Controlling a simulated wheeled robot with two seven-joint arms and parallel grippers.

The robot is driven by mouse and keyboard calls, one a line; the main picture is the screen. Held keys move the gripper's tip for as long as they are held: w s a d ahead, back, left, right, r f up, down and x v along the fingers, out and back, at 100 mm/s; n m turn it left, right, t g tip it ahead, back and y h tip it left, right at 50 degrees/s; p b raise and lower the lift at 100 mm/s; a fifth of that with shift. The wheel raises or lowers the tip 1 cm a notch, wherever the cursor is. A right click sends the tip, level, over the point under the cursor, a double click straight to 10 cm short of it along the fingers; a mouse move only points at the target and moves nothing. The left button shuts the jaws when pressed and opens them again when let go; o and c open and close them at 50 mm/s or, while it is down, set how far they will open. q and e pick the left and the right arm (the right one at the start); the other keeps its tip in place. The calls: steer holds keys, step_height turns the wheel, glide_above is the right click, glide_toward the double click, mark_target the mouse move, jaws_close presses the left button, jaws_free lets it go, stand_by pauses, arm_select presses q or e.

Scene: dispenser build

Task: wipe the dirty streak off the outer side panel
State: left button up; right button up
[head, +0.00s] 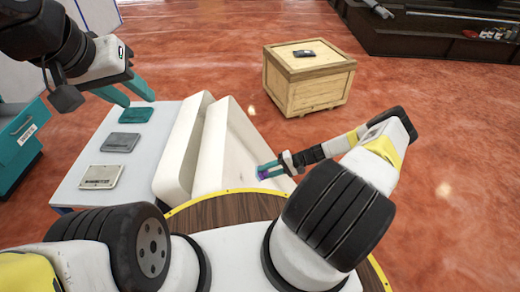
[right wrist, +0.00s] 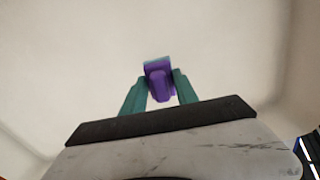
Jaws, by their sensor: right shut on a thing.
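The white outer side panel (head: 238,152) stands at the right of the white body in the head view, and its pale surface (right wrist: 70,60) fills the right wrist view. No clear dirty streak shows; part of the panel is hidden behind my gripper. My right gripper (head: 268,171) is shut on a small purple piece (right wrist: 158,82), with a teal finger on either side of it. The purple piece is close in front of the panel; I cannot tell whether it touches. My left gripper (head: 125,92) is open and empty, above the far left of the table.
A white table (head: 75,160) left of the panel carries a teal plate (head: 136,115), a grey plate (head: 120,142) and a beige plate (head: 101,176). A wooden crate (head: 306,85) with a dark item on top stands on the red floor behind. The floor to the right is clear.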

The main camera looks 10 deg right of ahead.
steer(key=shift+x, duration=2.9)
steer(key=shift+x, duration=0.85)
steer(key=shift+w+d, duration=0.15)
steer(key=shift+w, duration=0.8)
steer(key=shift+w+d, duration=0.2)
steer(key=shift+w, duration=0.75)
steer(key=shift+a, duration=0.15)
steer(key=shift+s+a+f, duration=0.1)
steer(key=shift+s+a, duration=0.15)
steer(key=shift+s, duration=0.75)
steer(key=shift+s+a, duration=0.25)
steer(key=shift+s, duration=0.75)
